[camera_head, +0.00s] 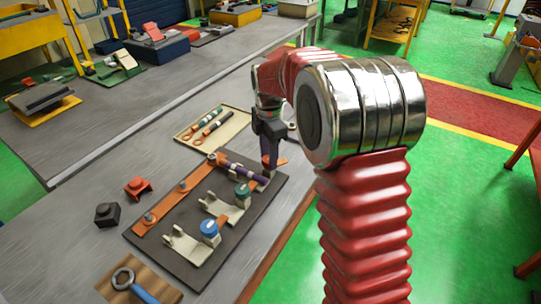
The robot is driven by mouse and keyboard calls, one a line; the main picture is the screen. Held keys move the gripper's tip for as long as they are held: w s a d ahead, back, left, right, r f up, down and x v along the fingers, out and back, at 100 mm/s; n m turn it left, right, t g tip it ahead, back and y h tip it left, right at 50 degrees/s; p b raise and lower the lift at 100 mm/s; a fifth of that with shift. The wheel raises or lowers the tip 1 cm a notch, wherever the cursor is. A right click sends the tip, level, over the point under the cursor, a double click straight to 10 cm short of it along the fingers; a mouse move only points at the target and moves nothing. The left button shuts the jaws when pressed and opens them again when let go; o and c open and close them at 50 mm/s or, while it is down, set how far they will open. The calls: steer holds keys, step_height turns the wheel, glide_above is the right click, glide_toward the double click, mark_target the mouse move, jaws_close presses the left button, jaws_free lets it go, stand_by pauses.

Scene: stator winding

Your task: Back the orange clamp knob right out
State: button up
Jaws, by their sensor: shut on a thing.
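My gripper (270,158) points down at the far right corner of the dark base plate (178,258). Its dark fingers are shut on the orange clamp knob (281,161), of which only a small orange part shows beside the fingers. The fingers hide the rest of the knob and how it sits on the plate. A dark purple bar (241,171) with light bands runs from the orange strip to near my fingertips. The long orange strip (166,203) lies along the plate's left side with several round grey heads on it.
Two cream brackets stand on the plate, by a green-capped part (242,190) and a blue-capped part (209,227). A cream tray (235,118) with tools lies behind. An orange-red block (138,187), a black block (107,214) and a wooden board (112,291) with a wrench lie left.

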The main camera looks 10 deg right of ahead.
steer(key=n, duration=0.5)
steer(key=shift+f, duration=0.2)
steer(key=shift+n, duration=0.4)
steer(key=o, duration=1)
steer(key=shift+r, duration=0.1)
steer(key=shift+o, duration=0.2)
steer(key=shift+r, duration=0.1)
step_height(320, 180, up, 14)
steer(key=shift+f, duration=0.2)
